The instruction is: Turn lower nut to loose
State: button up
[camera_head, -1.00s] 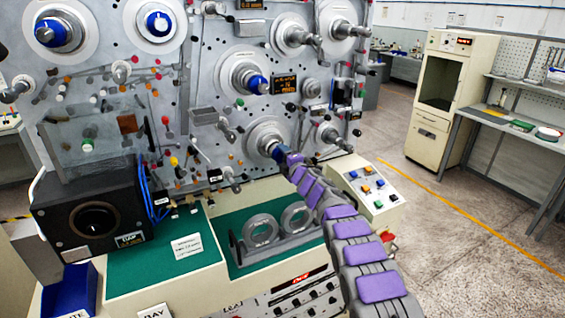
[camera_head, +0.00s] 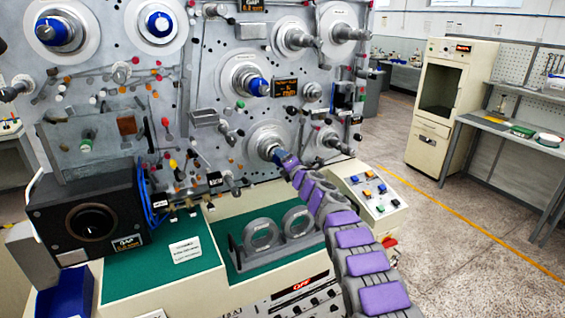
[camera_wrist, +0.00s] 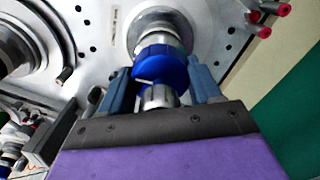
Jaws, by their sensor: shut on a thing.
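The lower nut (camera_wrist: 158,66) is a blue ring on a metal spindle (camera_wrist: 160,28) in the wrist view. My gripper (camera_wrist: 163,80) has its two blue-grey fingers on either side of the nut, shut on it. In the head view my gripper (camera_head: 283,157) reaches the lower spindle (camera_head: 266,141) on the grey panel, and it and my arm largely hide the nut. A second blue nut (camera_head: 258,87) sits on the spindle above.
Red-tipped pegs (camera_wrist: 283,10) stick out to the right of the nut. A black box (camera_head: 88,218) stands at left. Two grey rings (camera_head: 262,233) sit in a holder below the panel. A button console (camera_head: 368,190) is right of my arm.

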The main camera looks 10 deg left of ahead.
jog(key=shift+d+f, duration=0.2)
jog(key=shift+f, duration=0.05)
jog(key=o, duration=1)
jog(key=shift+w, duration=0.2)
jog(key=shift+o, duration=0.2)
jog(key=shift+r, duration=0.15)
jog(key=shift+s, duration=0.2)
